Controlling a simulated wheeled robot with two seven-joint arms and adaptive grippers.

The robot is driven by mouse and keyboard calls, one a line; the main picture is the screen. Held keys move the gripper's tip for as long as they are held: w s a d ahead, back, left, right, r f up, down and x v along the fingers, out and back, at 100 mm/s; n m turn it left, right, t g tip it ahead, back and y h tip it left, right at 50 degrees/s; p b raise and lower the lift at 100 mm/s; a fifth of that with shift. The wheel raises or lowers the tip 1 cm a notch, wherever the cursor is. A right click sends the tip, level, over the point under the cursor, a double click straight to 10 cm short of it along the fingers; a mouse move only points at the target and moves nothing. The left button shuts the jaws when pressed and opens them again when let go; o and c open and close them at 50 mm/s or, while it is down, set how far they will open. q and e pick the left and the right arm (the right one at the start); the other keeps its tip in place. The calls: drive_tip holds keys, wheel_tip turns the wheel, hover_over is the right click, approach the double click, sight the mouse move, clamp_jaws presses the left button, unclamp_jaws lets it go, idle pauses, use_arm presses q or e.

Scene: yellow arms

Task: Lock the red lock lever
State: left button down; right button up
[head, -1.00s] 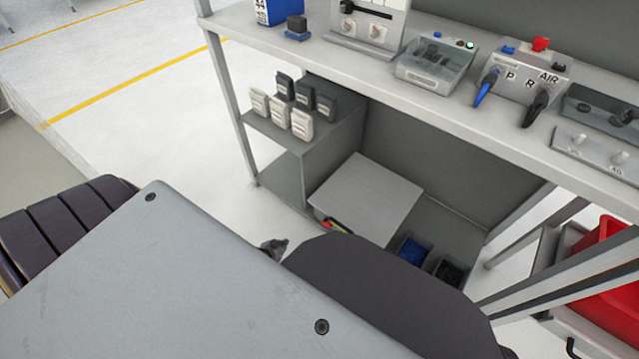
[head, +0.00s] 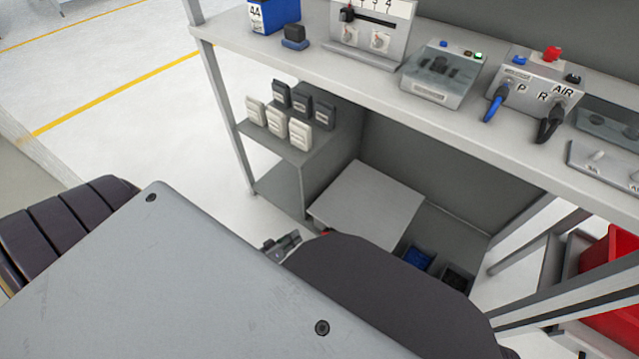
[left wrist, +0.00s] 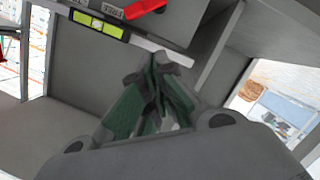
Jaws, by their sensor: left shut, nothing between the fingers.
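The red lock lever (left wrist: 146,8) shows at the top of the left wrist view, on the front of a grey box. A yellow-green strip like a level vial (left wrist: 98,24) sits left of it. In the head view the grey box (head: 368,205) stands on the lower shelf; my arm hides most of its front and nearly all of the lever. My left gripper (left wrist: 152,62) is shut and empty, apart from the lever and below it in the wrist view. In the head view the left gripper (head: 284,244) shows small, left of the box's front. My right gripper is not in view.
A workbench (head: 460,120) with control boxes overhangs the lower shelf. White and dark small cases (head: 278,122) stand on a side shelf. Blue (head: 417,258) and black (head: 457,277) bins sit right of the box. Red crates (head: 610,270) are at far right.

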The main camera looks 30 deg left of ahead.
sight(322, 222)
use_arm(q)
drive_tip(key=shift+d+r+n, duration=0.1)
drive_tip(key=shift+r+n, duration=0.25)
drive_tip(key=shift+n, duration=0.15)
drive_tip(key=b+x, duration=0.3)
drive_tip(key=x, duration=0.7)
drive_tip(key=shift+w+d+b, duration=0.1)
drive_tip(key=shift+w+b, duration=0.1)
drive_tip(key=shift+b, duration=0.15)
drive_tip(key=shift+s+d+f, duration=0.2)
drive_tip(key=shift+d+f, duration=0.1)
drive_tip(key=shift+f, duration=0.05)
drive_tip(key=shift+d+f+b, duration=0.85)
drive_tip(key=shift+d+f, duration=0.1)
drive_tip(key=shift+d, duration=0.1)
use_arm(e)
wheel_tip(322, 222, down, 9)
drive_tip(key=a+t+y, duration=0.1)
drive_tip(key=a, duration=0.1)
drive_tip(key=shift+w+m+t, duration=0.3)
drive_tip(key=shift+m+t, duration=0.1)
use_arm(q)
drive_tip(key=shift+s+d, duration=0.1)
drive_tip(key=shift+d, duration=0.05)
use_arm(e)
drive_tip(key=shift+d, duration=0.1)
